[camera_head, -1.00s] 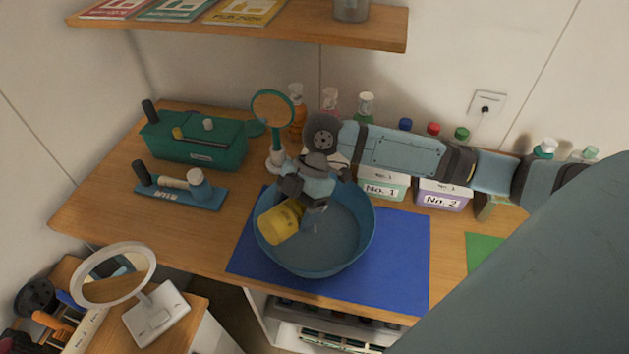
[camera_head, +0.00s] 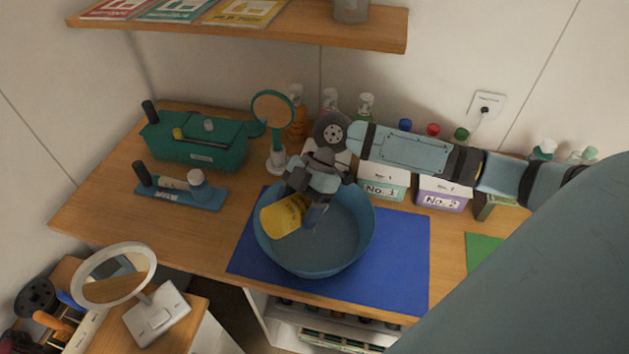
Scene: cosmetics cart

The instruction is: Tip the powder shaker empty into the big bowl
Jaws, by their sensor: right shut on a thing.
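The yellow powder shaker (camera_head: 283,216) is tilted on its side over the left part of the big blue bowl (camera_head: 340,255). My right gripper (camera_head: 304,203) is shut on the shaker, and its fingers hide part of it. The shaker's left end points down and left, inside the bowl's rim as seen from above. The bowl stands on a blue mat (camera_head: 405,260). I cannot make out any powder in the bowl. My left gripper is not in view.
A round hand mirror on a stand (camera_head: 273,112) is close behind the gripper. Boxes marked No. 1 (camera_head: 382,190) and No. 2 (camera_head: 442,196) stand behind the mat. A teal case (camera_head: 205,150) and a blue tray (camera_head: 180,198) are at left.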

